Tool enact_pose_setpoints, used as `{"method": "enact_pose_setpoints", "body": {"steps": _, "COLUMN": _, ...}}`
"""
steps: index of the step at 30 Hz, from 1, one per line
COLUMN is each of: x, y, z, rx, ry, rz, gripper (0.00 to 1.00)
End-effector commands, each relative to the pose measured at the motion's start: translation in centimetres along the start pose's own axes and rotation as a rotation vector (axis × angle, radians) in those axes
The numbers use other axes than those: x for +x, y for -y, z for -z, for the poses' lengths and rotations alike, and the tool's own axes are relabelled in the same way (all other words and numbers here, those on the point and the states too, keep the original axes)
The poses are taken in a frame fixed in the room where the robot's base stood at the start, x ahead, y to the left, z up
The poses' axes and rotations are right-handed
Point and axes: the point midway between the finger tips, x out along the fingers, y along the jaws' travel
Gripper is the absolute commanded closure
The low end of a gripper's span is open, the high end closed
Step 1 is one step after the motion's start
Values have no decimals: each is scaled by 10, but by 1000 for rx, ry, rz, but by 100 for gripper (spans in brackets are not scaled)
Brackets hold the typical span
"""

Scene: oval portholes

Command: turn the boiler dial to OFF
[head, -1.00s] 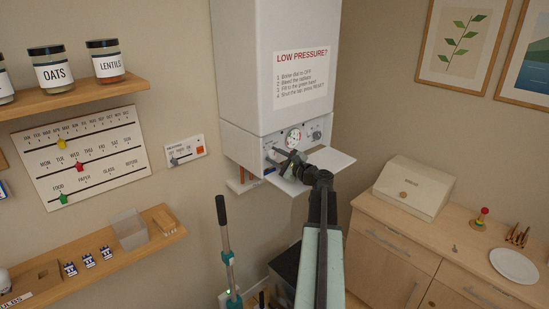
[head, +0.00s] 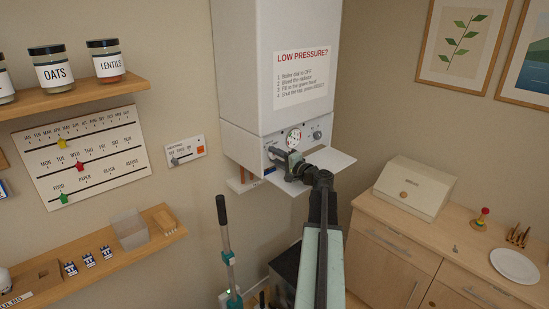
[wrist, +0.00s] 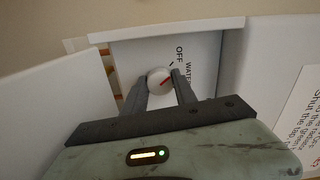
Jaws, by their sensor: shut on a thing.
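The white boiler (head: 262,70) hangs on the wall with its front flap (head: 325,160) folded down. Its dial (wrist: 159,81) is a round pale knob with a red pointer line in the wrist view. The printed word OFF (wrist: 179,54) and part of the word WATER (wrist: 189,73) show beside it. The red line slants up to the right; I cannot tell exactly which mark it meets. My gripper (wrist: 160,86) has one finger on each side of the dial and is shut on it. In the head view my gripper (head: 279,158) hides the dial.
A round gauge (head: 294,138) and another knob (head: 316,134) sit on the boiler panel close to my gripper. The open flap lies just under and right of my wrist. A shelf (head: 120,262) is at left and a wooden cabinet (head: 400,245) at right.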

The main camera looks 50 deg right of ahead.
Motion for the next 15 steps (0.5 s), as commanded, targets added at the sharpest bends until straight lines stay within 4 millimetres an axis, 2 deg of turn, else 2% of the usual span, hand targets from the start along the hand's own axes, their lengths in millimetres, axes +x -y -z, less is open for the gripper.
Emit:
{"method": "enact_pose_setpoints", "body": {"steps": 7, "x": 1, "y": 1, "z": 0, "rx": -106, "ry": 0, "rz": 3, "gripper": 100}}
{"method": "enact_pose_setpoints", "body": {"steps": 15, "x": 1, "y": 1, "z": 0, "rx": -149, "ry": -1, "rz": 3, "gripper": 100}}
